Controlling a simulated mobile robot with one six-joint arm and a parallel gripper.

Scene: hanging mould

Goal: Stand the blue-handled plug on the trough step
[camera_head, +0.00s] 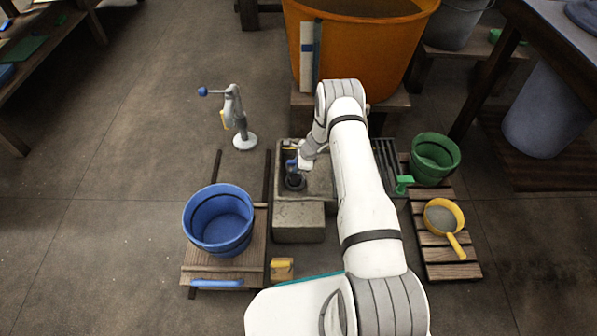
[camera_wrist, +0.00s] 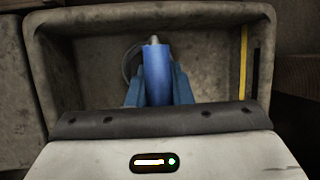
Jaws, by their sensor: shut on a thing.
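The blue-handled plug (camera_head: 295,183) is in the grey stone trough (camera_head: 319,182), its dark round base low in the basin. My gripper (camera_head: 294,164) is above it, shut on its handle. In the wrist view the blue handle (camera_wrist: 156,75) stands between the two blue fingers (camera_wrist: 157,92), with the trough wall (camera_wrist: 90,55) around. The plug's base is mostly hidden there, and I cannot tell whether it touches the trough floor. The trough step (camera_head: 298,222) is a bare stone block at the near side of the trough.
A blue bucket (camera_head: 217,220) stands on a wooden stand at left. A pump-like post with a blue knob (camera_head: 233,115) is behind it. A big orange tub (camera_head: 360,50) stands behind the trough. A green bucket (camera_head: 435,158) and yellow scoop (camera_head: 443,215) are at right.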

